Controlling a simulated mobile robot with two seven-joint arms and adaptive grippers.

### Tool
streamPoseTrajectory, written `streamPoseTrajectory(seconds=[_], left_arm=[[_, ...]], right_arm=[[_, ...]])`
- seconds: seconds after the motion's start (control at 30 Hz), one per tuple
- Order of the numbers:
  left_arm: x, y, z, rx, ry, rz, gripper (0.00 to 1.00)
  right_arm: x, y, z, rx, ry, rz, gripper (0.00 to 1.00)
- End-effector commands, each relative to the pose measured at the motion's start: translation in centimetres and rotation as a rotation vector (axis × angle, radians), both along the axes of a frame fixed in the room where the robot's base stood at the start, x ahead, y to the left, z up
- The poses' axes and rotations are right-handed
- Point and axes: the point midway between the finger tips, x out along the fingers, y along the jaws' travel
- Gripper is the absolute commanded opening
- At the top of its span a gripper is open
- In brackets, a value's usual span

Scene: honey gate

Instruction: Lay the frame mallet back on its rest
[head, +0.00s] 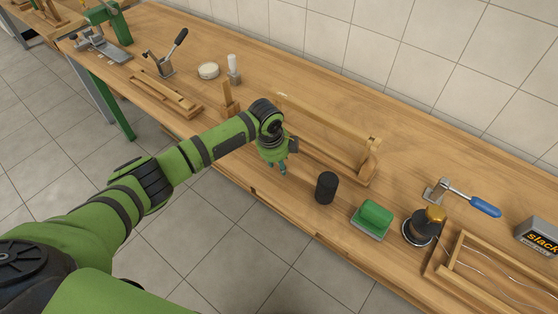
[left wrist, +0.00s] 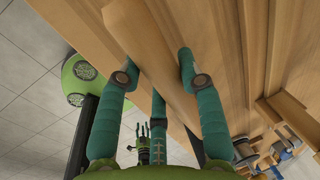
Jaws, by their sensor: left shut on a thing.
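My left gripper (head: 282,168) is over the front part of the bench. In the left wrist view its teal fingers (left wrist: 160,80) close around a pale wooden bar (left wrist: 165,50), which looks like the handle of the frame mallet. A black cylinder (head: 326,187), which could be the mallet's head, is just right of the gripper; I cannot see how it joins the bar. Behind the gripper is a long wooden stand (head: 372,160) with raised ends; I cannot tell if it is the rest. A small wooden post (head: 228,98) stands to its left.
A green-topped block (head: 375,217), a smoker-like dark pot with a gold top (head: 424,226), a blue-handled clamp (head: 470,200) and a wooden frame (head: 470,262) are to the right. A white jar (head: 208,70) and a black-handled clamp (head: 170,55) are to the left.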

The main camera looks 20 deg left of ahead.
Motion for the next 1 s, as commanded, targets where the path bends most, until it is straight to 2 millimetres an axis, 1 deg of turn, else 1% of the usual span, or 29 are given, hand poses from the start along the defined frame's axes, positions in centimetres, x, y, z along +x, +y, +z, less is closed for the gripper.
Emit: streamPoseTrajectory(seconds=[0.7,1.0], left_arm=[[0.1,-0.1,-1.3,-0.004,-0.003,-0.001,0.0],[0.0,-0.1,-1.5,-0.003,-0.001,0.0,0.0]], right_arm=[[0.0,0.1,-0.8,0.001,0.0,0.001,0.4],[0.0,0.1,-0.9,0.001,0.0,0.001,0.4]])
